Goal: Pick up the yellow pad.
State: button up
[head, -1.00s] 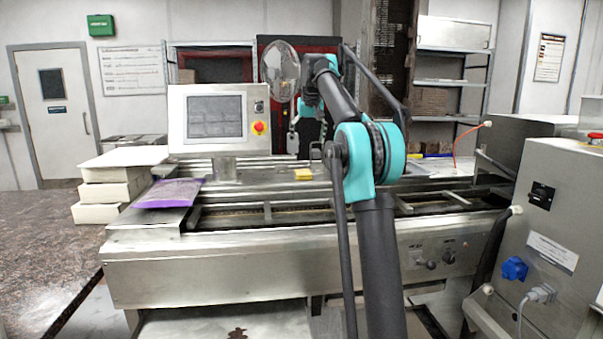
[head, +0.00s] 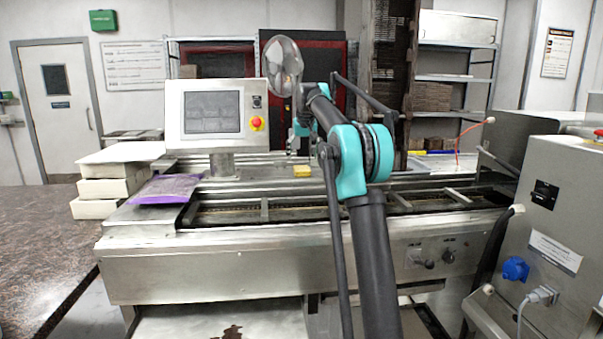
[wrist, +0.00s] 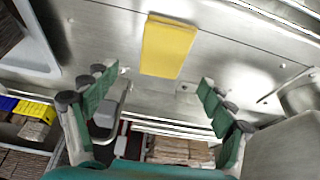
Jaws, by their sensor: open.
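The yellow pad (head: 302,171) lies flat on the steel top of the machine in the head view, left of my arm. In the wrist view the yellow pad (wrist: 168,46) is at the top middle, beyond my fingertips and between their lines. My gripper (wrist: 150,95) is open and empty, with its green fingers wide apart and clear of the pad. In the head view my gripper (head: 299,140) is small and partly hidden behind my arm, just above and behind the pad.
A screen panel (head: 211,112) with a red button stands left of the pad. A purple-edged packet (head: 165,190) and stacked white boxes (head: 108,185) are farther left. A clear round disc (head: 283,66) stands behind. The steel around the pad is bare.

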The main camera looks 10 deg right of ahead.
aim_at(301, 168)
jog(key=shift+x, duration=2.7)
jog(key=shift+s+a+f, duration=0.1)
jog(key=shift+a+f, duration=0.05)
jog(key=shift+f, duration=0.1)
jog(key=shift+c, duration=0.2)
jog(key=c, duration=1.3)
notch_tip(301, 168, up, 11)
jog(key=shift+f, duration=0.25)
